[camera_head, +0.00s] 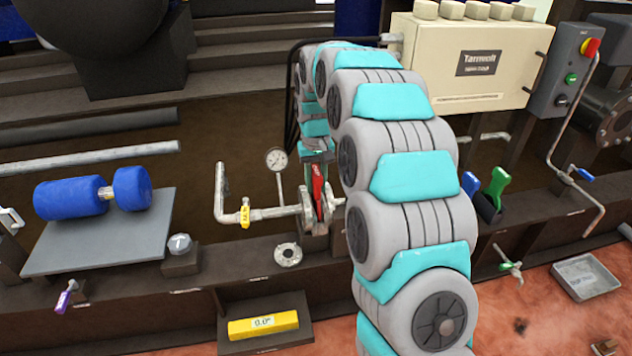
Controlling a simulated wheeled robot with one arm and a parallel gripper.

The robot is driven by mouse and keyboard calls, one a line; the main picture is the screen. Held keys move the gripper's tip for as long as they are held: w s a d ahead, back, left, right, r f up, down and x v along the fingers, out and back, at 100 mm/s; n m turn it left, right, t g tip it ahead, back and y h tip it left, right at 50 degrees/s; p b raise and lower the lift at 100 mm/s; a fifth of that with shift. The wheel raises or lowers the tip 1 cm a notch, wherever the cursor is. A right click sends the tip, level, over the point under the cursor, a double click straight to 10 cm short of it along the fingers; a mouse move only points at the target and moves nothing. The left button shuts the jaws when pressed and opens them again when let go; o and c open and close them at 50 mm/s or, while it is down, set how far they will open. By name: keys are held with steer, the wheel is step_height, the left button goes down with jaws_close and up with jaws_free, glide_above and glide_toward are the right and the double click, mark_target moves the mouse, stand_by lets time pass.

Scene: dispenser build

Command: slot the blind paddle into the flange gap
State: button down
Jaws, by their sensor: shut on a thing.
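The red blind paddle (318,184) hangs upright below my gripper (317,158), which is shut on its upper end and partly hidden behind my arm. The paddle's lower part is at the grey pipe flanges (307,211). It appears to lie in or directly in front of the gap between them; I cannot tell how deep it sits. The pipe (278,211) enters the flanges from the left. My arm covers much of the right side.
A pressure gauge (276,160) and a yellow-handled valve (245,213) stand close left of the flanges. A loose flange ring (288,254) lies in front, above a yellow level (263,325). A cream control box (468,60) stands behind right. A grey tray (586,277) is at right.

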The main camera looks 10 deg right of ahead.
mark_target(316, 170)
steer(key=c, duration=0.6)
jaws_free()
steer(key=shift+o, duration=0.4)
steer(key=o, duration=0.4)
steer(key=shift+o, duration=0.2)
steer(key=shift+r, duration=0.1)
steer(key=shift+r+p, duration=1.3)
steer(key=shift+r, duration=2.6)
